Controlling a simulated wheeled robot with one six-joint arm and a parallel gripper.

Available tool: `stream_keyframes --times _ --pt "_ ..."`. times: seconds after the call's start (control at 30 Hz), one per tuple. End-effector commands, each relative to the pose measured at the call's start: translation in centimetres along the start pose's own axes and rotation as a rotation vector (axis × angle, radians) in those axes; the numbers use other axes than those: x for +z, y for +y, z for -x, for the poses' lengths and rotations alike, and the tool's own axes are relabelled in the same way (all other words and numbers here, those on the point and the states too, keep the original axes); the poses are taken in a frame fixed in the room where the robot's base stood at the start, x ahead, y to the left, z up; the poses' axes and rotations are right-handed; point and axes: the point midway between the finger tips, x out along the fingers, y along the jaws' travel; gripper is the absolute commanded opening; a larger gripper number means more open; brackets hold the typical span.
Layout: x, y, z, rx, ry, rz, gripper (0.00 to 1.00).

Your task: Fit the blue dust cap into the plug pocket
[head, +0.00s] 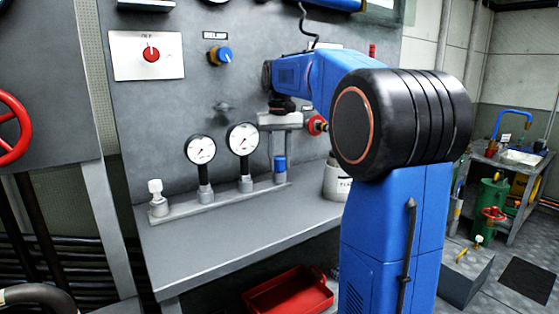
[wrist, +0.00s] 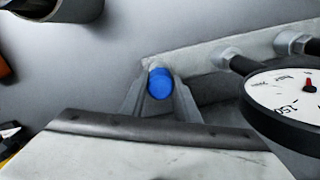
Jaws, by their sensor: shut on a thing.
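The blue dust cap (head: 280,162) is at the right end of the grey manifold bar (head: 222,195) on the bench. My gripper (head: 280,153) points down from above and is shut on the cap. In the wrist view, the cap (wrist: 160,83) shows as a blue round end between the two grey fingers (wrist: 160,92). A grey fitting shows just under the cap in the head view; I cannot tell whether the cap is seated on it or held just above it. I cannot pick out the plug pocket with certainty.
Two dial gauges (head: 200,150) (head: 242,138) rise from the bar left of my gripper. A white-topped fitting (head: 156,190) stands at its left end. A pale labelled container (head: 335,182) stands close to the right. The bench front (head: 230,230) is clear. A red tray (head: 288,292) sits below.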

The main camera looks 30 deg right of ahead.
Motion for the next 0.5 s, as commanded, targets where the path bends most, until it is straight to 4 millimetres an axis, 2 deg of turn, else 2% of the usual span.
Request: stream_keyframes --times 0.03,0.07,0.1,0.13,0.5 --pt "0.00 0.00 0.02 0.000 0.000 0.000 0.03" --pt "0.00 0.00 0.02 0.000 0.000 0.000 0.36" --pt "0.00 0.00 0.02 0.000 0.000 0.000 0.45" --pt "0.00 0.00 0.02 0.000 0.000 0.000 0.50" --pt "-0.03 0.00 0.45 0.000 0.000 0.000 0.50"
